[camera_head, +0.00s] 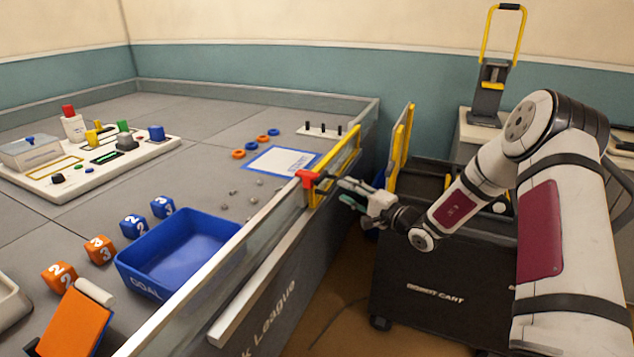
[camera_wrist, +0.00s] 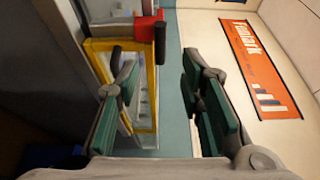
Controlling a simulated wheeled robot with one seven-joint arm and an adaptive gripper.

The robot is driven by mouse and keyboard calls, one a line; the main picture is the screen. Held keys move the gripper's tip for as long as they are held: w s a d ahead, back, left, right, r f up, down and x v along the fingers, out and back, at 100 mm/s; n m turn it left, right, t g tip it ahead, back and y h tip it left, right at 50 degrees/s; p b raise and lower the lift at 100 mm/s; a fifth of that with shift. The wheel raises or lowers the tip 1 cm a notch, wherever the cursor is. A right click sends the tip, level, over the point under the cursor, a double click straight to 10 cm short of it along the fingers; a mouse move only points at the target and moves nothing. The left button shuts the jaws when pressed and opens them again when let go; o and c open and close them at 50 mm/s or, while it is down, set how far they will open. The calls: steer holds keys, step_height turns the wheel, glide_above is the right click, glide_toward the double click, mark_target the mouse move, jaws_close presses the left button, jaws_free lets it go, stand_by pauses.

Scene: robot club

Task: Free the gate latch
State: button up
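The gate latch (camera_head: 306,179) is a red block on top of the arena wall, at the near end of a yellow-framed gate (camera_head: 345,160). In the wrist view, the red latch (camera_wrist: 146,32) shows at the top centre with a dark lever (camera_wrist: 160,42) hanging at its right side. The yellow frame (camera_wrist: 155,75) stands below it. My gripper (camera_head: 345,193) is just right of the latch, outside the wall. In the wrist view, my gripper (camera_wrist: 163,95) is open, with nothing held between its green pads. Whether a finger touches the gate cannot be told.
The arena wall (camera_head: 235,262) runs along my left. Inside are a blue bin (camera_head: 180,255), numbered cubes (camera_head: 132,226) and a control board (camera_head: 90,160). Another yellow frame (camera_head: 402,145) stands behind my gripper. A dark robot cart (camera_head: 440,285) stands below my arm.

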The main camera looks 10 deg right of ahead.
mark_target(322, 176)
steer(key=b+x, duration=0.2)
steer(key=x, duration=0.8)
steer(key=shift+w+a, duration=0.25)
steer(key=shift+w, duration=0.05)
jaws_close()
